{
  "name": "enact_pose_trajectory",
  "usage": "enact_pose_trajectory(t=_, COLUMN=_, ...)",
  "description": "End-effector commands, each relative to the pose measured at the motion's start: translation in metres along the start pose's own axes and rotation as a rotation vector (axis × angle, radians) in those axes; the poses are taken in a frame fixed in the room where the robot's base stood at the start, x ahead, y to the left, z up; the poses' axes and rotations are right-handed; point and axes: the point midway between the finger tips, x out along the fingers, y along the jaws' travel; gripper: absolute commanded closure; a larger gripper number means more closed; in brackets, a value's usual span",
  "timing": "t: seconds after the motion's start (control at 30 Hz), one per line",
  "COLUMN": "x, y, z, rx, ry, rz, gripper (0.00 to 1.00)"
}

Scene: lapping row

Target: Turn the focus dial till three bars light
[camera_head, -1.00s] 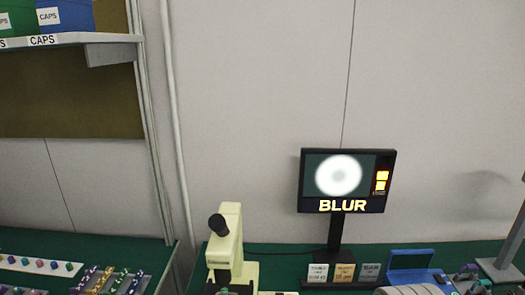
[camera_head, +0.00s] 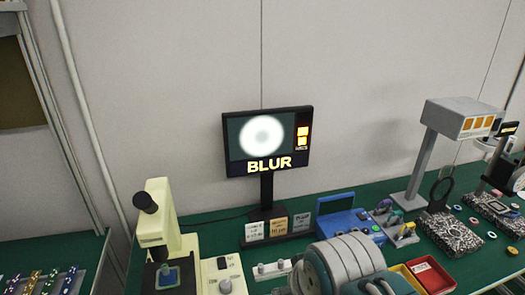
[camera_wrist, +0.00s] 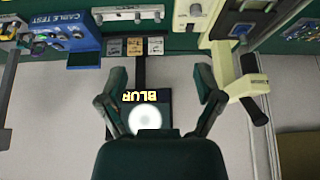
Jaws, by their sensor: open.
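The screen (camera_head: 266,142) stands upright on a post at the back of the bench. It shows a soft white ring, the word BLUR and two lit orange bars (camera_head: 303,137). The cream microscope (camera_head: 159,222) stands to its left. Beside the microscope, a cream box carries a grey dial (camera_head: 225,286), low in the head view. In the upside-down wrist view the dial (camera_wrist: 195,10) shows near the top edge. My gripper (camera_wrist: 160,75) is open and empty, with its fingers spread in front of the screen and apart from the dial.
Several small label cards (camera_head: 278,228) stand below the screen. A blue tester box (camera_head: 348,224), a red tray (camera_head: 425,275) and a grey lamp stand (camera_head: 420,165) are to the right. A strip of small knobs (camera_head: 270,268) lies between the microscope and my arm.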

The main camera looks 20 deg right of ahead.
Motion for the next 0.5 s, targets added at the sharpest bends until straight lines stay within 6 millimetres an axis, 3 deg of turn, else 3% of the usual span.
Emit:
enact_pose_trajectory(t=0.37, x=0.001, y=-0.001, z=-0.001, rx=-0.005, ry=-0.003, rz=-0.001, gripper=0.16)
enact_pose_trajectory(t=0.5, x=0.013, y=-0.006, z=-0.009, rx=-0.079, ry=-0.046, rz=-0.013, gripper=0.16)
